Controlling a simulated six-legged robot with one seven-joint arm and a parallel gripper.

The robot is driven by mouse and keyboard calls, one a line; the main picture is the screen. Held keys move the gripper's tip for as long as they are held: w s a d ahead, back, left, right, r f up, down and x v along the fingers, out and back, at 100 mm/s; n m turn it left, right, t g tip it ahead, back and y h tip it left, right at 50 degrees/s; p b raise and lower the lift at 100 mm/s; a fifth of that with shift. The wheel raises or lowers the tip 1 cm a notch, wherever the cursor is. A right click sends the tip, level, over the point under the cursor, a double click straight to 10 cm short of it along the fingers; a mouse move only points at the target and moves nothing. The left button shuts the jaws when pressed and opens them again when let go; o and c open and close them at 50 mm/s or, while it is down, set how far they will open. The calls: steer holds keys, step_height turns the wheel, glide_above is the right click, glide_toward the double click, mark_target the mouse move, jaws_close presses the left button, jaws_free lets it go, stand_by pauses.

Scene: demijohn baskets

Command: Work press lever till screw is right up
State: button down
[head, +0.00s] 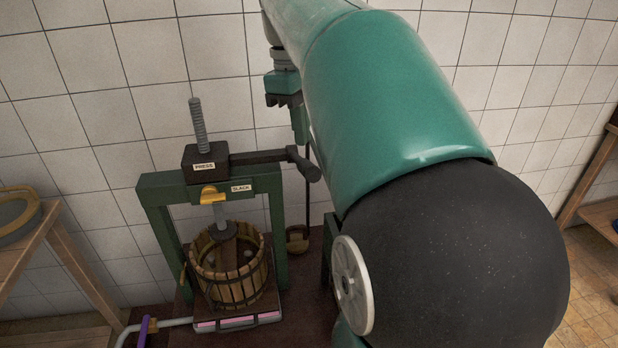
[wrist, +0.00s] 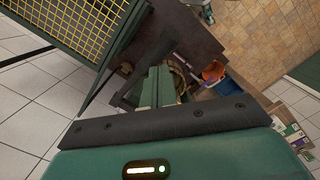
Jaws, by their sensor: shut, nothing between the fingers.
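The press has a green frame (head: 160,220) standing on a dark red-brown table. Its threaded screw (head: 198,125) stands upright well above the black head (head: 200,160) labelled PRESS. The lever (head: 258,156) runs right from the head to a dark grip (head: 303,164). A yellow catch (head: 212,193) sits below, beside a SLACK label. Beneath the screw is a round plate inside the slatted wooden basket (head: 232,286). My gripper (head: 301,135) is shut and empty, pointing down just above the lever grip; contact cannot be told.
A brass-coloured cup (head: 297,240) is right of the press. A wooden stand (head: 60,240) is at left and wooden shelving (head: 600,165) at far right. In the wrist view are a yellow mesh panel (wrist: 75,25) and a blue bucket (wrist: 228,86). A tiled wall is behind.

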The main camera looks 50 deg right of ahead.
mark_target(306, 163)
steer(key=f, duration=0.6)
steer(key=shift+s+f, duration=0.15)
steer(key=shift+s, duration=0.15)
steer(key=shift+d+f, duration=0.1)
steer(key=shift+f, duration=0.05)
steer(key=shift+f, duration=2.2)
